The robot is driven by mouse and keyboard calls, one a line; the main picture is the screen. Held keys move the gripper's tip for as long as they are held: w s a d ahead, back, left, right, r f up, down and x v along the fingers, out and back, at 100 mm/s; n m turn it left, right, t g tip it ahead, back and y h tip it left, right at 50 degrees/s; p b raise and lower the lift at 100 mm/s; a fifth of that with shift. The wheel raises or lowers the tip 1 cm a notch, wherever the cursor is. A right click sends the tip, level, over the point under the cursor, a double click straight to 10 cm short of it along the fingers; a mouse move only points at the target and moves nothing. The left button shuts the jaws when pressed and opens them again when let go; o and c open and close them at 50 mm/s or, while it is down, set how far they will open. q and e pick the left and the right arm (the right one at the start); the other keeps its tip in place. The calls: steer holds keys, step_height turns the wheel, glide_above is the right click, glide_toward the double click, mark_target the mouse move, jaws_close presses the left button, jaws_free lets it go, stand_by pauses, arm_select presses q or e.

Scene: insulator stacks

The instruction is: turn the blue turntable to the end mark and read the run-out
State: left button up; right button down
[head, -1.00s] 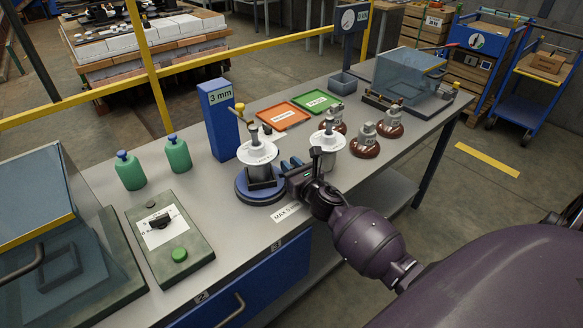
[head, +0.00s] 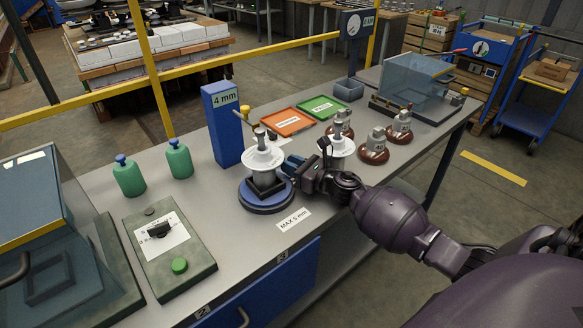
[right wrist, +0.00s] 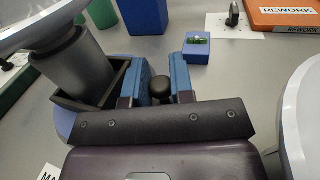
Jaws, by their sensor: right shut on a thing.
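The blue turntable (head: 267,207) stands on the bench and bears an upright insulator stack (head: 263,160) with a white disc. A blue post (head: 222,125) behind it reads "4 mm". A yellow-tipped arm (head: 241,113) sits between post and stack. A label (head: 294,220) in front reads "MAX 5 mm". My right gripper (head: 291,167) is at the turntable's right side. In the right wrist view its blue fingers (right wrist: 164,88) are shut around a black knob (right wrist: 184,97), partly hidden by them. My left gripper is out of view.
A second white-disc stack (head: 340,148) stands close behind my right gripper. Brown-based insulators (head: 374,151) are to the right. Orange (head: 287,123) and green (head: 322,108) trays lie behind. Green bottles (head: 129,177) and a switch box (head: 168,250) are at left.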

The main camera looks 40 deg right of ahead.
steer(key=shift+w, duration=0.1)
stand_by(0.5)
steer(key=c, duration=1)
jaws_free()
steer(key=v, duration=1)
steer(key=shift+s+d, duration=0.2)
steer(key=shift+s, duration=0.15)
